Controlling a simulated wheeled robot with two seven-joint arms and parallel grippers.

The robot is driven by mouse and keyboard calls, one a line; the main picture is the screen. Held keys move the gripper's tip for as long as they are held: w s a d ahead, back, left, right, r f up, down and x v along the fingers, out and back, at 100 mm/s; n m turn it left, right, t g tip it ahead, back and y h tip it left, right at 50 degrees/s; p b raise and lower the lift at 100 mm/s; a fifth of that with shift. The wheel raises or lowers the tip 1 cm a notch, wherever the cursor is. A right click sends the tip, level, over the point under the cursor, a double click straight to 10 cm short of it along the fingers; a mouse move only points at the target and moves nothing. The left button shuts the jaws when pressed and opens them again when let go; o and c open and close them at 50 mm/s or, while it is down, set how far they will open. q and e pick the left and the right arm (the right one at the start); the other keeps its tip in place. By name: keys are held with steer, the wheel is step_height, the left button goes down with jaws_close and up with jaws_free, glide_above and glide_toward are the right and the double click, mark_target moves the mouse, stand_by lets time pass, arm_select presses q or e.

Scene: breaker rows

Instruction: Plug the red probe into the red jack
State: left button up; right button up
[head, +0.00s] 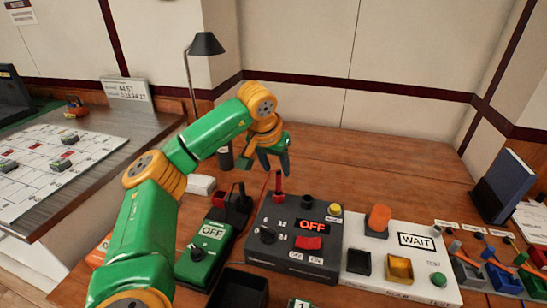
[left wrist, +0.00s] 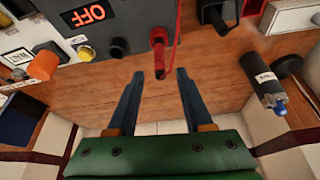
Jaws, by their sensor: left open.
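The red probe (head: 279,184) stands upright at the back left corner of the dark meter box (head: 262,222), where the red jack would be. The probe hides the jack, and I cannot tell how deep it sits. In the left wrist view the red probe (left wrist: 159,40) shows with a red cable beside it. A black jack (head: 307,201) is beside it on the box. My left gripper (head: 274,171) is open and empty, just above and behind the probe. Its fingertips (left wrist: 171,76) are apart from the probe in the wrist view. My right gripper is out of view.
A holder with a red socket (head: 218,199) and a black probe (head: 241,194) stands left of the meter box. A green OFF box (head: 205,252) is in front of it. A white WAIT panel (head: 411,262) is to the right. The wooden table behind the boxes is mostly clear.

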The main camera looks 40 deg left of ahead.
arm_select(q)
steer(key=v, duration=0.6)
steer(key=shift+r+p, duration=0.35)
steer(key=shift+s, duration=0.2)
